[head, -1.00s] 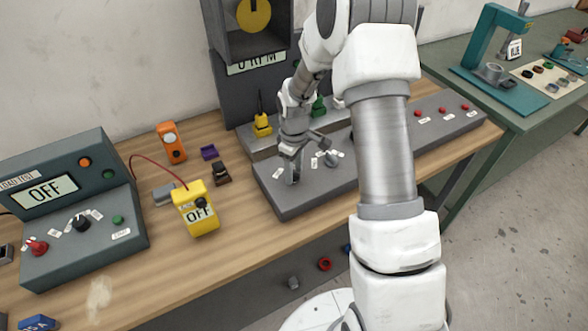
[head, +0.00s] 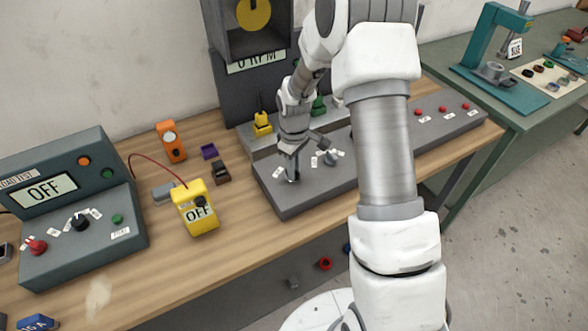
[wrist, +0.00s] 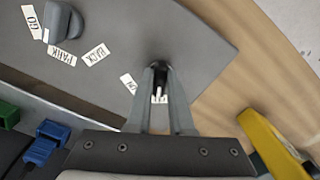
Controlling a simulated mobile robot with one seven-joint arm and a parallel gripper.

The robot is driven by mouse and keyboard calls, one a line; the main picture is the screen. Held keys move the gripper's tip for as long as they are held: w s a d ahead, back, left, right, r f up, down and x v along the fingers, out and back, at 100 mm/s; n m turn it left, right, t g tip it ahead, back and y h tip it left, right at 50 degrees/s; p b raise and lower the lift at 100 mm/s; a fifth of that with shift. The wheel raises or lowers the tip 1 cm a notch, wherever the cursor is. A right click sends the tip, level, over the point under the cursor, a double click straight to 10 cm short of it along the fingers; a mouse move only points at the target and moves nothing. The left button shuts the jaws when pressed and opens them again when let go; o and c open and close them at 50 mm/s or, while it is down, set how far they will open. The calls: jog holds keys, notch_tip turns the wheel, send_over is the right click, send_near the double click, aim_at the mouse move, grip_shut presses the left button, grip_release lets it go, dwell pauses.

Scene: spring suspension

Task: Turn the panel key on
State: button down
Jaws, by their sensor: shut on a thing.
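The grey control panel (head: 322,185) lies on the wooden bench in the middle of the head view, and it fills the upper left of the wrist view (wrist: 120,40). My gripper (head: 292,178) points down at the panel's near left corner. In the wrist view, its fingers (wrist: 160,70) are shut on the panel key, at a dark round key switch (wrist: 158,66). The fingers hide most of the key, so its exact angle is unclear. A small white ON label (wrist: 128,83) lies just left of the fingers, and another label is partly hidden between them.
A grey selector knob (wrist: 62,22) with several labels sits beside the key on the panel. A yellow meter reading OFF (head: 196,209) stands left of the panel. A dark machine reading 0 RPM (head: 250,68) stands behind. Bare bench lies in front.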

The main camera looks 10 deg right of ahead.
jog(key=m+b, duration=0.3)
jog(key=m, duration=0.2)
jog(key=shift+a+m, duration=0.15)
jog(key=shift+m, duration=0.15)
jog(key=m+b, duration=0.1)
jog(key=m, duration=0.4)
jog(key=shift+a, duration=0.1)
jog(key=shift+m, duration=0.4)
jog(key=c, duration=0.8)
grip_release()
notch_tip(320, 180, up, 18)
jog(key=shift+f, duration=0.25)
